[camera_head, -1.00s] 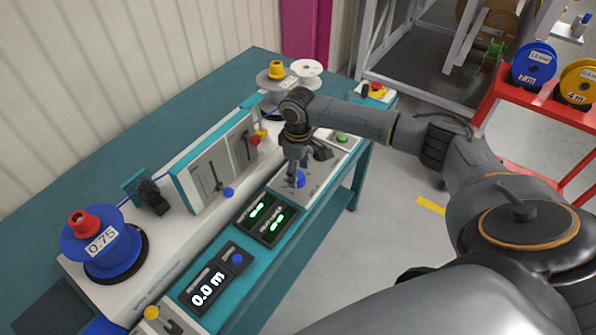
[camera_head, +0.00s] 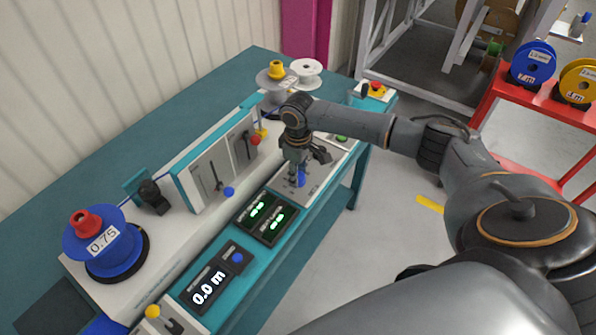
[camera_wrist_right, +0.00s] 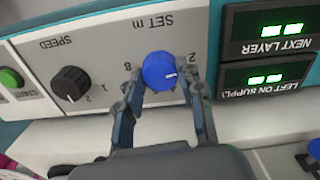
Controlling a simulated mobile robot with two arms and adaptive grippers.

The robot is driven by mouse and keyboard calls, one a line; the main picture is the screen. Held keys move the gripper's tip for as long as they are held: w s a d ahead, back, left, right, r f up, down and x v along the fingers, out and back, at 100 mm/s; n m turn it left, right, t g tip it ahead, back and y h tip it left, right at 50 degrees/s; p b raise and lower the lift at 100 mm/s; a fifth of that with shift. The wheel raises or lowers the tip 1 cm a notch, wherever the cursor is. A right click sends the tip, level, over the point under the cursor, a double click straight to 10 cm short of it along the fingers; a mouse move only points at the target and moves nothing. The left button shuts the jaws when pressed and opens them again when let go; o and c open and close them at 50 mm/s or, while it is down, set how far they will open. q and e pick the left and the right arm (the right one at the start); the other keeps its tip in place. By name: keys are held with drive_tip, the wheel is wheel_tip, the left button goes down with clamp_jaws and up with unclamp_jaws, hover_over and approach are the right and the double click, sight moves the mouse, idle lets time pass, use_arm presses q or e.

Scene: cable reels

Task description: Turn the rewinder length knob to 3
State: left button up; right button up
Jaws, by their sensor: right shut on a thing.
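The length knob is the blue knob (camera_wrist_right: 160,71) under the label "SET m" in the right wrist view, with a white pointer line on its face. In the head view the blue knob (camera_head: 301,178) is partly hidden by my gripper. My right gripper (camera_wrist_right: 162,88) has its two fingers on either side of the knob, shut on it; it also shows in the head view (camera_head: 297,180). A figure 8 and part of another figure show beside the knob; the rest of the scale is hidden. My left gripper is not in view.
A black SPEED knob (camera_wrist_right: 70,83) and a green button (camera_wrist_right: 10,78) are beside the blue knob. Green-lit displays (camera_head: 264,217) and a "0.0 m" display (camera_head: 209,289) are on the panel. A blue reel (camera_head: 97,243) stands at left.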

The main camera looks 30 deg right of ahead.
drive_tip(key=m+p, duration=0.2)
drive_tip(key=p, duration=0.1)
drive_tip(key=m+p, duration=0.2)
drive_tip(key=shift+a+r, duration=0.1)
drive_tip(key=shift+r, duration=0.15)
drive_tip(key=shift+f+m+p, duration=0.2)
drive_tip(key=shift+m+p, duration=1.6)
drive_tip(key=shift+p, duration=0.05)
drive_tip(key=o, duration=1.2)
drive_tip(key=shift+c, duration=0.2)
drive_tip(key=shift+r, duration=0.1)
wheel_tip(320, 180, up, 12)
